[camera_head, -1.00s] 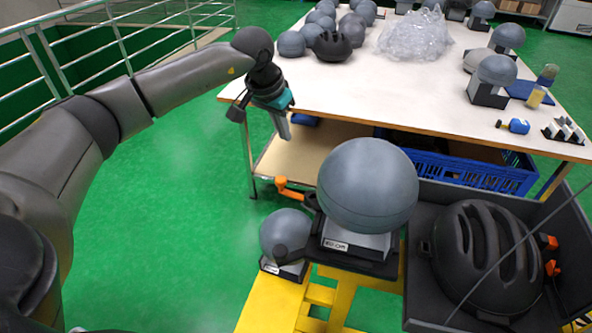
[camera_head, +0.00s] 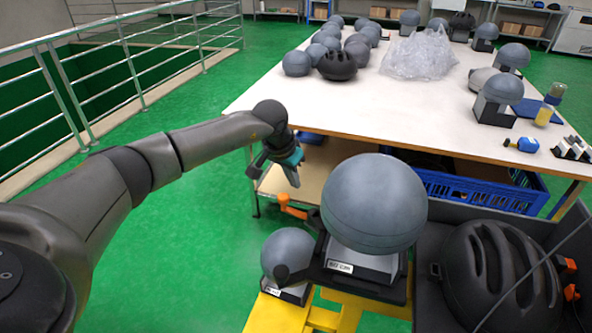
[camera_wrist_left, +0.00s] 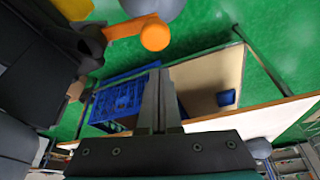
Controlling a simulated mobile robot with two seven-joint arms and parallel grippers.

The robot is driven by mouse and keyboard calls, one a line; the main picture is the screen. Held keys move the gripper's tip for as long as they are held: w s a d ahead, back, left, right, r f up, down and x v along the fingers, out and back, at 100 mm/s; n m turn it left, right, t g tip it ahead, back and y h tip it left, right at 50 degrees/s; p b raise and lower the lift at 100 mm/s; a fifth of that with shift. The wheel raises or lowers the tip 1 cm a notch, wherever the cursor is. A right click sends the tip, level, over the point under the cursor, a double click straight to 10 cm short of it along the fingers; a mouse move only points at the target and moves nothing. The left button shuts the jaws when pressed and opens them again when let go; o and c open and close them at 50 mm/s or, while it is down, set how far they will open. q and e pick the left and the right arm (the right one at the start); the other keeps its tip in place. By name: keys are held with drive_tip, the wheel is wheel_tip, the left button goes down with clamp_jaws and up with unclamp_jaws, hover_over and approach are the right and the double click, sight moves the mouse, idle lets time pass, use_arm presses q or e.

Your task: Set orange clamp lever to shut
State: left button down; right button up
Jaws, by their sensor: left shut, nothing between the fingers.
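The orange clamp lever (camera_head: 291,207) sticks out to the left of the black carriage under the large grey headform (camera_head: 375,203). In the left wrist view the lever (camera_wrist_left: 138,34) shows large near the top, with its rounded knob end toward me. My left gripper (camera_head: 293,180) is shut and empty, just above the lever and apart from it. Its closed fingers also show in the left wrist view (camera_wrist_left: 158,88), pointing up toward the lever. The lever's pivot is partly hidden behind the headform. My right gripper is out of view.
A smaller grey headform (camera_head: 288,256) stands on the yellow frame (camera_head: 275,315) just below the lever. A black helmet (camera_head: 495,275) lies in the grey tray on the right. The white table (camera_head: 390,110) and blue crate (camera_head: 480,192) are behind. Green floor on the left is free.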

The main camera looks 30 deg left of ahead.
use_arm(q)
drive_tip(key=shift+s+f, duration=0.15)
drive_tip(key=shift+s, duration=0.9)
drive_tip(key=shift+s, duration=0.1)
